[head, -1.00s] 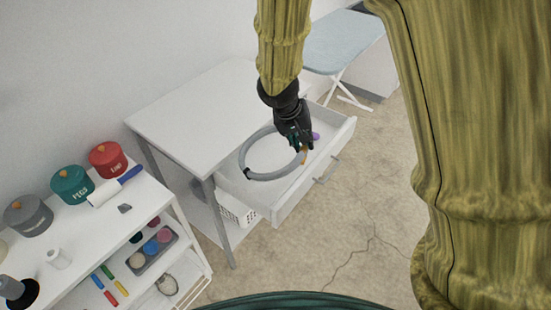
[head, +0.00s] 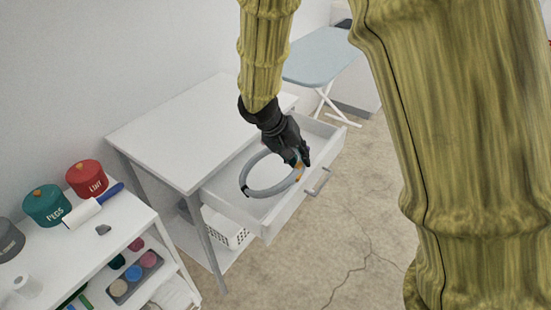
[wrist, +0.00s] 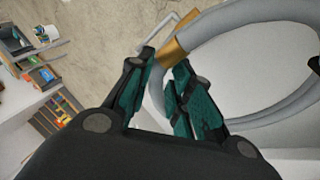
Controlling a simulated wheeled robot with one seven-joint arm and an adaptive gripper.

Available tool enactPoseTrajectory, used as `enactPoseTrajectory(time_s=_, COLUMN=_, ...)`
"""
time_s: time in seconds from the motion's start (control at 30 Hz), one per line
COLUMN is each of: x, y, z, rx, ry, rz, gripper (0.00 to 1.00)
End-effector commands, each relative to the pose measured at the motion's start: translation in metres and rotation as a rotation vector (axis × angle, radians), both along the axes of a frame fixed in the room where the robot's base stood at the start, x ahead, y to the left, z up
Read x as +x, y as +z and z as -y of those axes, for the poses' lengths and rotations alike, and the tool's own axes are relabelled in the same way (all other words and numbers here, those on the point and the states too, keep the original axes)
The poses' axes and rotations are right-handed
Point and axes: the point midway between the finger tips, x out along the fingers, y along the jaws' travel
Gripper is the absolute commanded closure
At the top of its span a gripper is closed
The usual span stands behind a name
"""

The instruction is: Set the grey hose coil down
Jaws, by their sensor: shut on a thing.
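The grey hose coil (head: 247,178) is a ring with a brass-coloured fitting and a dark band. My gripper (head: 301,160) is shut on the coil's right side, near the fitting. The coil shows over the open white drawer (head: 228,208) of the white table; I cannot tell whether it touches the drawer floor. In the wrist view the teal-padded fingers (wrist: 165,85) close around the grey hose (wrist: 225,35), just beside the brass fitting (wrist: 180,42).
The white table (head: 185,120) stands behind the drawer, with a white basket (head: 228,230) below. A shelf unit (head: 125,225) at left holds a red pot (head: 87,180), a teal pot (head: 45,205) and a lint roller (head: 85,212). An ironing board (head: 325,55) stands at the back. Floor at right is clear.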

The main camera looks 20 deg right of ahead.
Motion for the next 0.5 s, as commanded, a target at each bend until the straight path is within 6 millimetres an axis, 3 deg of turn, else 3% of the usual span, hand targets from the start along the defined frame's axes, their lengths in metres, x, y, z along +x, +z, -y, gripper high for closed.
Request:
enactPoseTrajectory(time_s=0.2, x=0.024, y=-0.016, z=-0.019, rx=0.001, ry=0.000, rz=0.000, gripper=1.00)
enactPoseTrajectory(time_s=0.5, x=0.035, y=-0.023, z=-0.028, rx=0.000, ry=0.000, rz=0.000, gripper=1.00)
